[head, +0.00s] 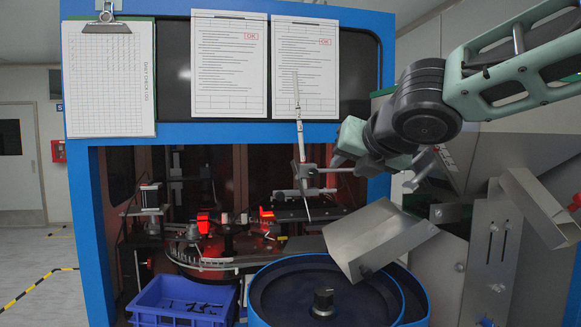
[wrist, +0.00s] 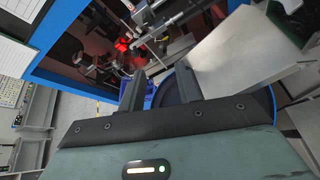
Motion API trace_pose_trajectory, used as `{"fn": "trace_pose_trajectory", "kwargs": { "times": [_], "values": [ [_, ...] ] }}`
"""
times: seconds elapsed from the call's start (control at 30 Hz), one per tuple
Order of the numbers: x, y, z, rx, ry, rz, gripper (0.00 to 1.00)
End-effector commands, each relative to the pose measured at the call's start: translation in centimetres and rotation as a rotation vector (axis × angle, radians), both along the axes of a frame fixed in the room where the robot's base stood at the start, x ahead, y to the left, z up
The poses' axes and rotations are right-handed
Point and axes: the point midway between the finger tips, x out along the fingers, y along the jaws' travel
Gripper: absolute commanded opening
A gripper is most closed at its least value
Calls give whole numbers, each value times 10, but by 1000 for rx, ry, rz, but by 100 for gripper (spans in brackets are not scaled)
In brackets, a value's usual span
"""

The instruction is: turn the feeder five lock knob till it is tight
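My gripper (head: 352,163) hangs in front of the blue machine frame, above a tilted metal chute. In the wrist view its two dark fingers (wrist: 160,88) stand apart with nothing between them. I cannot tell whether this is the feeder five lock knob. No label naming feeder five is readable.
The metal chute (head: 375,238) leans over the bowl; it also shows in the wrist view (wrist: 235,50). A thin upright rod (head: 299,120) stands left of my gripper. A blue crate (head: 182,302) holds dark parts. A slotted metal bracket (head: 492,250) stands at the right.

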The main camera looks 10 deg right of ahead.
Motion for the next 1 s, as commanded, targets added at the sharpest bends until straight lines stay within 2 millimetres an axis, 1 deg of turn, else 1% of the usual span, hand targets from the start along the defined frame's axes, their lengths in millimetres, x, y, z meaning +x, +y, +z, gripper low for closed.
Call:
{"fn": "trace_pose_trajectory", "kwargs": {
  "times": [0.03,0.1,0.23,0.37,0.8,1.0],
  "values": [
    [4,-4,14,-55,-33,24,34],
    [7,-8,24,-113,-62,46,34],
    [14,-10,27,-155,-81,64,34],
    [28,-9,20,-157,-77,63,34],
    [111,-2,-15,-153,-75,62,34],
    [145,0,-28,-153,-76,63,34]
  ]
}}
